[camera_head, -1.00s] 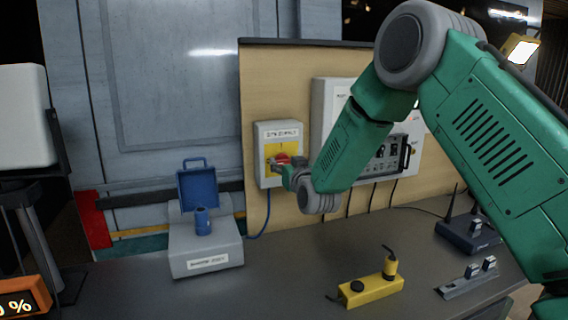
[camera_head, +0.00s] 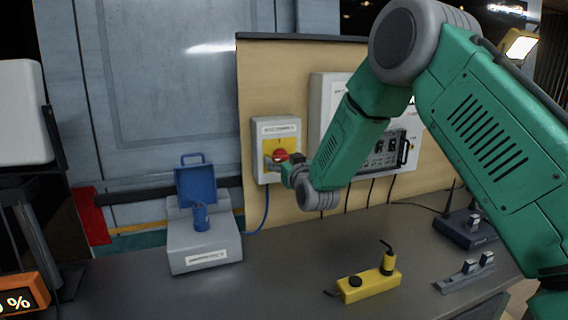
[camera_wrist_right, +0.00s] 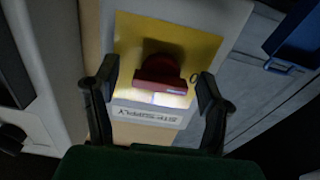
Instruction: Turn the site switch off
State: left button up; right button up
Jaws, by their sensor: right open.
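The site switch is a grey box (camera_head: 277,128) with a yellow plate and a red rotary knob (camera_head: 281,156), mounted on the wooden panel. In the right wrist view the red knob (camera_wrist_right: 160,72) sits on the yellow plate (camera_wrist_right: 195,45), above an upside-down label reading SITE SUPPLY. My right gripper (camera_head: 275,162) is at the knob. In the wrist view its open fingers (camera_wrist_right: 157,90) stand on either side of the knob, apart from it. The knob's handle lies across the picture there. My left gripper is not in view.
A grey box with an open blue lid and blue socket (camera_head: 205,253) stands on the bench below left. A large grey panel box (camera_head: 322,95) is right of the switch, partly behind my arm. A yellow control box (camera_head: 368,287) lies in front; the bench between is clear.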

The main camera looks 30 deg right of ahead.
jog(key=v, duration=1.1)
jog(key=shift+s, duration=0.4)
jog(key=shift+s+f, duration=0.1)
jog(key=shift+f, duration=0.15)
